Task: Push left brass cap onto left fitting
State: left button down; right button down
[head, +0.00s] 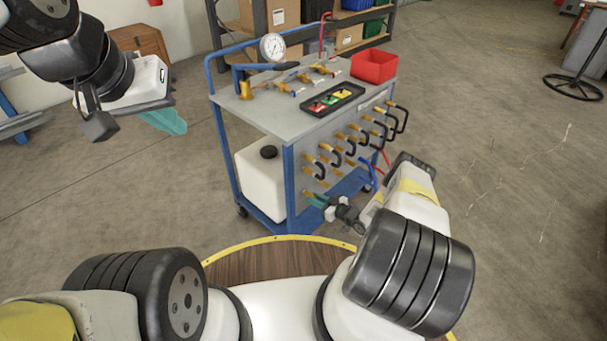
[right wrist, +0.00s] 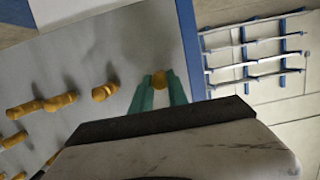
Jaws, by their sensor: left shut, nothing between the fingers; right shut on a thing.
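Brass fittings (head: 323,160) stick out of the grey side panel of a blue-framed cart. Several also show in the right wrist view, the nearest brass piece (right wrist: 105,92) just left of my fingers. My right gripper (head: 314,198) is at the lower left of this panel. In the right wrist view its teal fingers are shut on a brass cap (right wrist: 159,77), held at or very near the panel. The fitting behind the cap is hidden, so I cannot tell whether they touch. My left gripper (head: 166,122) is shut and empty, left of the cart and away from it.
Black U-shaped hoses (head: 378,131) hang from the panel right of my right gripper. The cart top (head: 275,115) carries a gauge (head: 272,46), a black tray (head: 333,99) and a red bin (head: 374,66). A white tank (head: 262,180) stands on the lower shelf.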

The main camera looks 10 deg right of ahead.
jog(key=shift+f+v, duration=0.2)
jog(key=shift+v, duration=0.55)
jog(key=shift+f+v, duration=0.15)
jog(key=shift+v, duration=0.6)
jog(key=shift+f+v, duration=0.2)
jog(key=shift+v, duration=0.55)
jog(key=shift+s+d, duration=0.15)
jog(key=shift+f+v, duration=0.2)
jog(key=shift+v, duration=0.75)
jog(key=shift+f+v, duration=0.25)
jog(key=shift+v, duration=0.7)
jog(key=shift+f+v, duration=0.2)
jog(key=shift+v, duration=0.7)
jog(key=shift+s+d, duration=0.15)
